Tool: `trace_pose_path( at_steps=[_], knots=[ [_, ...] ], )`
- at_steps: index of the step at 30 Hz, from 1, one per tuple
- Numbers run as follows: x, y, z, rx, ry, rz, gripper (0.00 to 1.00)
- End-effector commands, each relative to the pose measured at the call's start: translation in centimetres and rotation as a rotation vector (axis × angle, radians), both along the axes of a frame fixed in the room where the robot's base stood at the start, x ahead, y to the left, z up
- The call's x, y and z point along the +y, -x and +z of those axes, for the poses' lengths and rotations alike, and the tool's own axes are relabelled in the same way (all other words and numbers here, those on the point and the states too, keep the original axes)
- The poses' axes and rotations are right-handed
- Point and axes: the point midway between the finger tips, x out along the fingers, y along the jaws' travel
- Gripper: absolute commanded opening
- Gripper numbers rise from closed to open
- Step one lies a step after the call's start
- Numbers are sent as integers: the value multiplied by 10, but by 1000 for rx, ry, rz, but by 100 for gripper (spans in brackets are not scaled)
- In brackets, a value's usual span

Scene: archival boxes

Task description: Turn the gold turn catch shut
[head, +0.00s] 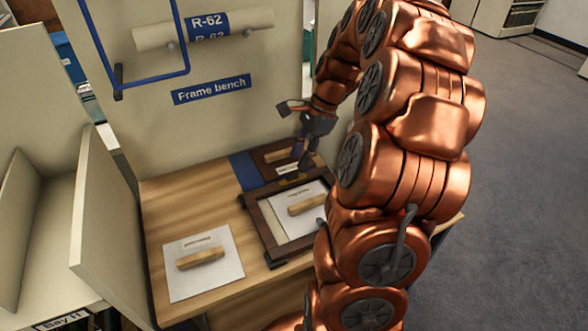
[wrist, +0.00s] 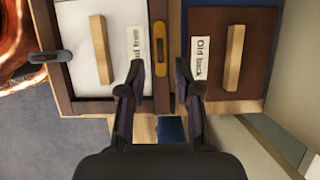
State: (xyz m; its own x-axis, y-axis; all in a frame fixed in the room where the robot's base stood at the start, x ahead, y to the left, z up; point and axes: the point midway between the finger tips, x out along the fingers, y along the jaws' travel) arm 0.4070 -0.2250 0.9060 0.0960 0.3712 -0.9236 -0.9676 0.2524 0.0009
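The gold turn catch (wrist: 159,50) is a small elongated plate on one bar of the dark wooden frame (wrist: 161,95). It lies lengthwise along that bar. In the head view the catch (head: 292,181) is a small gold strip on the frame's far bar (head: 262,228). My gripper (wrist: 160,70) is open, with one finger on either side of the bar, close to the catch's near end. I cannot tell whether the fingers touch anything. In the head view my gripper (head: 303,160) points down over the far bar. A white panel with a wooden handle (wrist: 100,50) sits inside the frame.
A brown board labelled "Old back" (wrist: 205,80) with a wooden handle lies beside the frame. A dark catch (wrist: 48,57) is on the frame's opposite bar. A white sheet with a handle (head: 205,280) lies on the wooden bench (head: 180,205). An upright panel (head: 215,130) stands behind.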

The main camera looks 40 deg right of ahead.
Motion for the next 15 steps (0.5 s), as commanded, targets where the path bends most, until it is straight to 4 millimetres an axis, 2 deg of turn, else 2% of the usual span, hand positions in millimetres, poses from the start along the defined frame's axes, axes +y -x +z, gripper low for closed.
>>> trace_pose_path(
  at_steps=[9,15],
  knots=[
    [16,-3,-37,3,-2,3,33],
    [18,-5,-45,-2,2,1,33]
  ],
)
